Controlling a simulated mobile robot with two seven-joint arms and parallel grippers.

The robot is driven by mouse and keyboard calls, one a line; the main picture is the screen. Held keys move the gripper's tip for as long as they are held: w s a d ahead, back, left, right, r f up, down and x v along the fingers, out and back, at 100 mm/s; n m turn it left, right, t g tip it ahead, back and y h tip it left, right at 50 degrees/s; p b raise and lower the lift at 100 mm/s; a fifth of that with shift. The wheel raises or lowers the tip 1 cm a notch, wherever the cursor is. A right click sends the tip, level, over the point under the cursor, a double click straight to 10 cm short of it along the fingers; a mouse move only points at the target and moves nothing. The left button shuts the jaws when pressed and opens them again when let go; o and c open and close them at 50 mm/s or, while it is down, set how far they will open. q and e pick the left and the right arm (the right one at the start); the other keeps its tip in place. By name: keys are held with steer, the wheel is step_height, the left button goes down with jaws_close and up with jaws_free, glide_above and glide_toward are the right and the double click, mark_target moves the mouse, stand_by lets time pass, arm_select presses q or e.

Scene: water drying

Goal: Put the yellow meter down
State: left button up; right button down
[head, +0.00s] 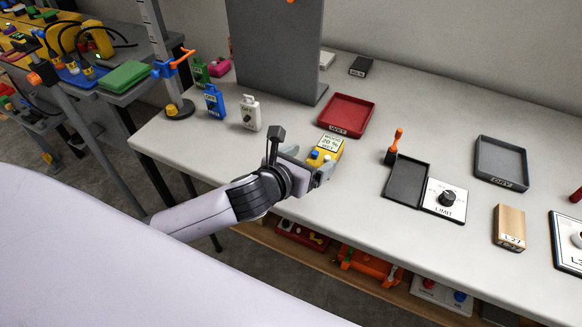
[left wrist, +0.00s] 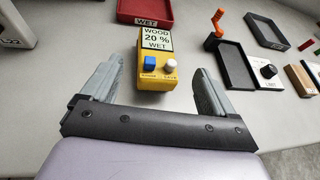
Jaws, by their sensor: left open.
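My left gripper (head: 322,172) is at the near end of the meter. In the left wrist view its two fingers (left wrist: 153,85) are spread, one on each side of the meter, with a gap on both sides. My right gripper is in neither view.
The red WET tray (head: 369,122) lies behind the meter. A dark tray (head: 407,182) with an orange-handled tool (head: 393,145) and the LIMIT dial plate (head: 445,200) are to the right. The grey DRY tray (head: 502,178) and a wood block (head: 509,228) lie farther right.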

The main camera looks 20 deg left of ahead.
arm_select(q)
steer(key=v, duration=0.8)
steer(key=s+f+n, duration=0.1)
steer(key=f+n, duration=0.2)
steer(key=n, duration=0.3)
steer(key=s+f+n+g, duration=0.1)
steer(key=s+f+n, duration=0.1)
steer(key=n, duration=0.4)
steer(key=s+d+f+n+g, duration=0.1)
steer(key=s+f+n, duration=0.1)
steer(key=f+n, duration=0.2)
steer(key=shift+s+f+n+h, duration=0.15)
steer(key=shift+n+h, duration=0.25)
steer(key=shift+n, duration=0.8)
steer(key=s+a+f+n, duration=0.1)
steer(key=s+f+n, duration=0.3)
steer(key=n, duration=0.4)
steer(key=s+a+f+n+g+y, duration=0.1)
steer(key=s+f+n, duration=0.3)
steer(key=n, duration=0.5)
steer(key=shift+a, duration=0.65)
steer(key=shift+r+p, duration=1)
steer(key=shift+p, duration=0.2)
